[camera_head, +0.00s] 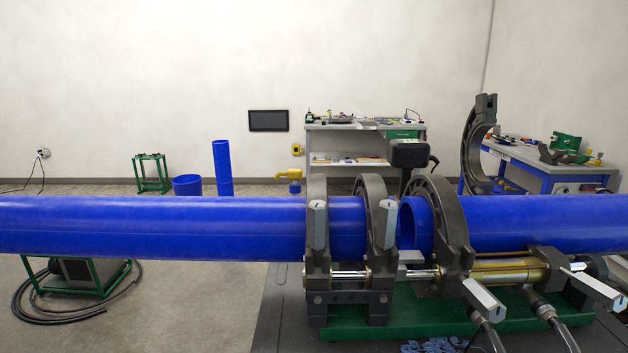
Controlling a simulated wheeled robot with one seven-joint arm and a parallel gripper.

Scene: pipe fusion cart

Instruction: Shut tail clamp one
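No labels mark which clamp is tail clamp one. On the right of the fusion machine, a dark clamp upper half (477,145) stands swung open behind the right blue pipe (545,222). Another dark clamp (448,220) arches over that pipe's end. A grey handle (484,299) near it and a second grey handle (598,290) farther right tilt outward toward the front. Two dark clamps, the outer (317,190) and inner (376,190), arch over the left blue pipe (170,228), with grey handles upright at their fronts. My gripper is not in view.
The machine sits on a green base (440,318). A gap separates the two pipe ends. Hoses (545,310) run from its front right. Blue shavings (435,345) lie in front. Workbenches (365,127) stand behind. A green-framed unit (85,277) with coiled hose stands at left.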

